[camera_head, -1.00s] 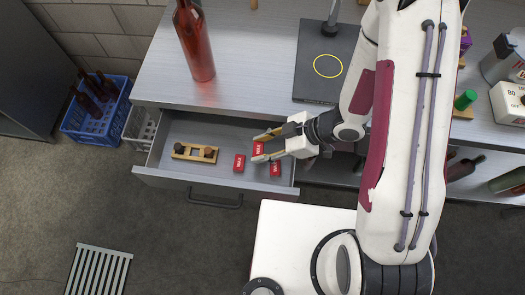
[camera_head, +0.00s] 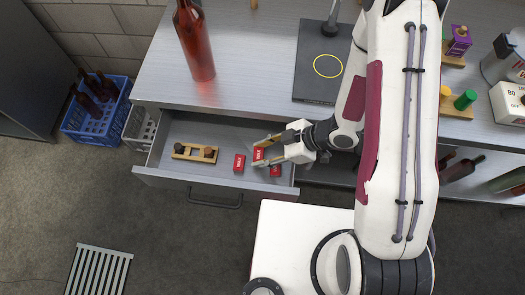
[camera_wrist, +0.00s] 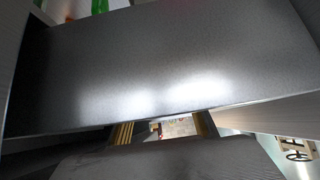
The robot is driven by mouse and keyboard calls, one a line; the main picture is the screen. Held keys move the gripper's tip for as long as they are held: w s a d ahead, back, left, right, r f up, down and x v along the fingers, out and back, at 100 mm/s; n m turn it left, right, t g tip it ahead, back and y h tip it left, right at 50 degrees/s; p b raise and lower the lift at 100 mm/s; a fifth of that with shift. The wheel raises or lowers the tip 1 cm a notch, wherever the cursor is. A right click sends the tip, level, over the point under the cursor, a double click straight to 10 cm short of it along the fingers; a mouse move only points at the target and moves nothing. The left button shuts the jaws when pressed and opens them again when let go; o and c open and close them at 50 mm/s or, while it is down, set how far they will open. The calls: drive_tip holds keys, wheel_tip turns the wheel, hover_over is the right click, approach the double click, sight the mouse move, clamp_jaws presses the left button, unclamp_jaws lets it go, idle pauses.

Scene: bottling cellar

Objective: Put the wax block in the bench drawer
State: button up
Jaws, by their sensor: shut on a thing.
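The bench drawer (camera_head: 222,183) is pulled open below the bench top in the head view. My gripper (camera_head: 255,154) reaches over its right part from the right. It is shut on a red wax block (camera_head: 258,154), which shows between the fingertips. A second red block (camera_head: 239,163) lies in the drawer just left of the held one. A third red block (camera_head: 275,171) is partly hidden under the lower finger. I cannot tell whether the held block touches the drawer floor. The wrist view shows finger parts (camera_wrist: 163,128) but no clear block.
A wooden holder (camera_head: 195,152) with dark knobs lies in the drawer's left part. A red bottle (camera_head: 194,45) and a dark plate (camera_head: 325,75) with a yellow ring are on the bench top (camera_head: 250,55). A blue crate (camera_head: 95,115) of bottles stands on the floor at left.

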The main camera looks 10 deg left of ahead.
drive_tip(key=shift+f, duration=0.15)
drive_tip(key=o, duration=1)
drive_tip(key=shift+d+r, duration=0.1)
drive_tip(key=shift+r, duration=0.15)
drive_tip(key=shift+v, duration=2.6)
